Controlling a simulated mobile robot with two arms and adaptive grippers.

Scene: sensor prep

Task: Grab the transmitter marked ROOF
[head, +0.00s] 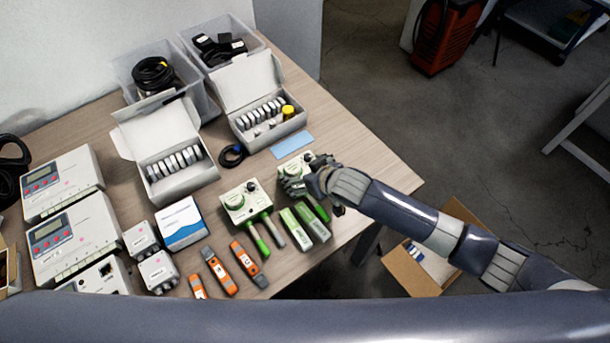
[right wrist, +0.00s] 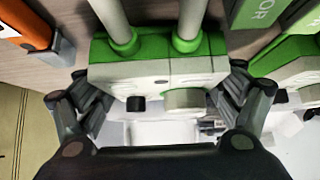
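My right gripper (head: 303,184) is low over a green-and-white unit with knobs (head: 291,166) near the right side of the table. The right wrist view shows this unit (right wrist: 155,68), its two rods running towards the top. The fingers of my right gripper (right wrist: 163,102) are spread wide, one at each side of the unit; contact is not clear. A second such unit (head: 237,203) stands to the left. I cannot read ROOF on anything. My left gripper is not in view.
Orange handheld devices (head: 220,270) lie near the front edge. Open white boxes (head: 181,186) and clear bins (head: 122,68) stand at the back. Grey display units (head: 62,185) stand left. A blue card (head: 292,145) lies behind the gripper. Bare tabletop (head: 375,160) is at the right.

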